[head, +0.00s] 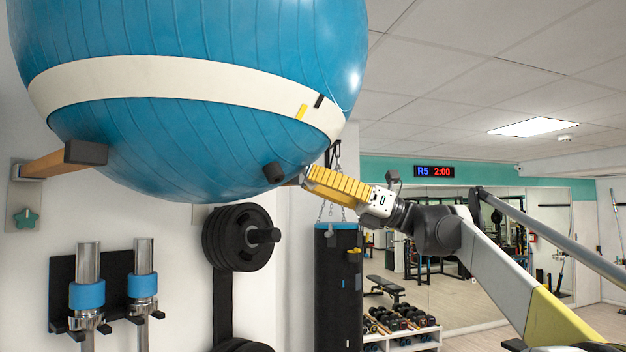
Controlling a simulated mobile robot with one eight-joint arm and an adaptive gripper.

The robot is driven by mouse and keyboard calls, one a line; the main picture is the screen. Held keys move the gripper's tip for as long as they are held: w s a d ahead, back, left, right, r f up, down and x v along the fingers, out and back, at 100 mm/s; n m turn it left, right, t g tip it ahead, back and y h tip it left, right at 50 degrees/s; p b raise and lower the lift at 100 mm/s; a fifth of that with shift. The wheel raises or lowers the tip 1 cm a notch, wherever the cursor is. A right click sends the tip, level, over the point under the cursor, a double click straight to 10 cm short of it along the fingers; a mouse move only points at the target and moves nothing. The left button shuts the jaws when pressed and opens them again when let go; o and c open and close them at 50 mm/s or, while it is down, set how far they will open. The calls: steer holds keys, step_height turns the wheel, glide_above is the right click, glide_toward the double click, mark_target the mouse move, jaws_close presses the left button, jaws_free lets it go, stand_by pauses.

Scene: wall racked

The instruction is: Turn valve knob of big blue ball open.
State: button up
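The big blue ball (200,150) with a white band fills the upper left and rests up on a wall rack. My gripper (308,180) has yellow ribbed fingers and points left towards the ball, just right of the knob.
A wooden rack arm with a dark end pad (86,152) supports the ball at left. Below are black weight plates (240,237) and bars with blue collars (87,295). A black punching bag (338,285) hangs below my gripper. Open room lies to the right.

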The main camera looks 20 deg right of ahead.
steer(key=c, duration=0.7)
steer(key=t+h, duration=0.1)
steer(key=t, duration=0.2)
steer(key=n+t+h+b, duration=0.1)
steer(key=t+h, duration=0.1)
steer(key=t, duration=0.2)
steer(key=shift+t, duration=0.3)
steer(key=t+h, duration=0.2)
steer(key=t, duration=0.1)
steer(key=shift+t+b, duration=0.3)
steer(key=shift+b, duration=0.05)
steer(key=n+t+h+b, duration=0.1)
steer(key=t+h, duration=0.1)
steer(key=t, duration=0.1)
steer(key=shift+t, duration=0.3)
steer(key=shift+h, duration=0.3)
